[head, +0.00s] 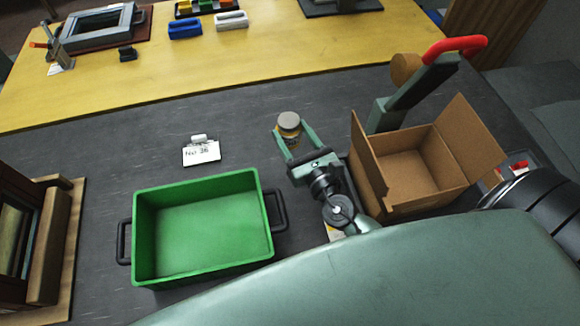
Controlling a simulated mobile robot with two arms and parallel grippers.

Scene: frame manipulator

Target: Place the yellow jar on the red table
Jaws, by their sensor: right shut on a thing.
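The yellow jar (289,122) with a grey round lid is near the middle of the head view. My right gripper (291,138) has its two green fingers around the jar, one on each side, and is shut on it. The jar is over the dark grey tabletop (100,150). I cannot tell whether it touches the surface. The fingers and lid hide part of the jar's body. No table with a red top is visible. My left gripper is not in view.
A green crate (136,235) with black handles is left of my right gripper. An open cardboard box (440,196) and a red-handled tool (420,85) are on the right. A label card (201,153) lies left of the jar. A yellow surface (250,60) lies behind.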

